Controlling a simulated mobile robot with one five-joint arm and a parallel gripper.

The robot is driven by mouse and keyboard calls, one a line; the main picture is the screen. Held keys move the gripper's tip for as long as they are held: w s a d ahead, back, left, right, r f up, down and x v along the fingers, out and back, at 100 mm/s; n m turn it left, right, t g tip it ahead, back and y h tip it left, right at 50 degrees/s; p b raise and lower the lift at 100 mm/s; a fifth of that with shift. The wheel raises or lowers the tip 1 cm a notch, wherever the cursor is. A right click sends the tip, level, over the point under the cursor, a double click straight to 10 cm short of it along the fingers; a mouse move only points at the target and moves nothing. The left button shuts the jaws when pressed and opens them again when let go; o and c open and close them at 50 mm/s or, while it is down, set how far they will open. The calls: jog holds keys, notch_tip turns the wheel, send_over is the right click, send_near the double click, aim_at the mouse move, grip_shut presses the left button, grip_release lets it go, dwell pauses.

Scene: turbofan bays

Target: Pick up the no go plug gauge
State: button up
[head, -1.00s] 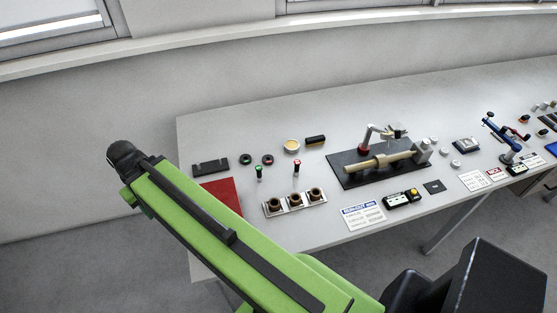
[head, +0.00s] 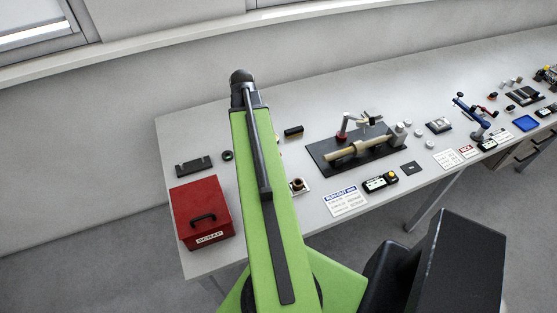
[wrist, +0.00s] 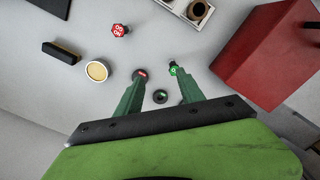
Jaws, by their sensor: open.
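In the wrist view the no go plug gauge (wrist: 120,30) has a red top marked NO GO and stands on the table, beyond my fingers and left of the gap between them. The green go plug gauge (wrist: 173,68) is close to the right fingertip; I cannot tell whether they touch. My gripper (wrist: 158,75) is open and empty, its two green fingers spread over the table. A red-marked ring (wrist: 140,74) lies by the left fingertip, and a green-marked ring (wrist: 160,96) shows between the fingers. In the head view my arm hides both plug gauges.
A red scrap box (head: 203,215) stands at the table's near left; it also shows in the wrist view (wrist: 262,55). A round tan-topped cup (wrist: 97,71) and a black block (wrist: 61,55) lie left. A shaft fixture (head: 350,150) stands right.

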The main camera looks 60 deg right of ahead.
jog(key=s+d, duration=0.8)
jog(key=f+b, duration=0.7)
jog(key=b, duration=0.1)
jog(key=f+b, duration=0.4)
jog(key=shift+a+f, duration=0.25)
jog(key=shift+f, duration=0.1)
jog(key=f+b, duration=0.5)
jog(key=shift+w+d+f, duration=0.15)
jog(key=shift+w+d, duration=0.1)
jog(key=shift+w, duration=0.1)
jog(key=shift+r, duration=0.2)
jog(key=shift+c, duration=0.3)
grip_shut()
